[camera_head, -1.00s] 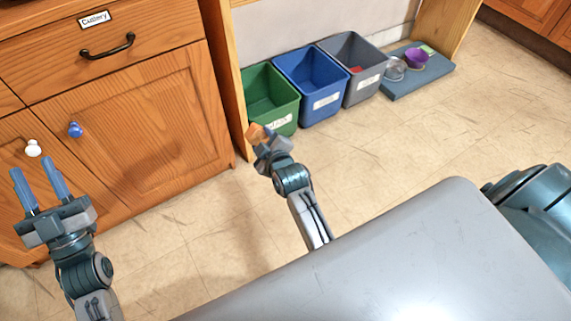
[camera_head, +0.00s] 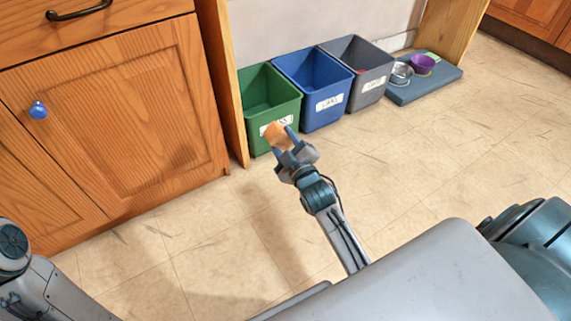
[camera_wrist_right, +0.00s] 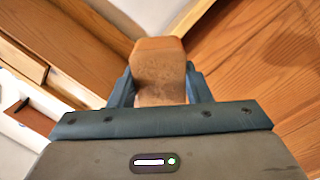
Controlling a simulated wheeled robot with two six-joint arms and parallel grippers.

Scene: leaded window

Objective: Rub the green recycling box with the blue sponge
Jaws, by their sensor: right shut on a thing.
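The green recycling box (camera_head: 268,98) stands at the left end of a row of three bins, with a white label on its front. My right gripper (camera_head: 282,138) is shut on an orange-brown block (camera_head: 275,134), which looks like a sponge. In the head view the block overlaps the label on the green box's front; I cannot tell if they touch. The right wrist view shows the block (camera_wrist_right: 160,72) between the fingers. I see no blue sponge. My left gripper is out of view; only part of that arm shows at lower left.
A blue bin (camera_head: 312,90) and a grey bin (camera_head: 360,72) stand to the right of the green box. A blue mat (camera_head: 425,86) with bowls lies further right. A wooden cabinet (camera_head: 110,110) and upright panel border the left side. The floor in front of the bins is clear.

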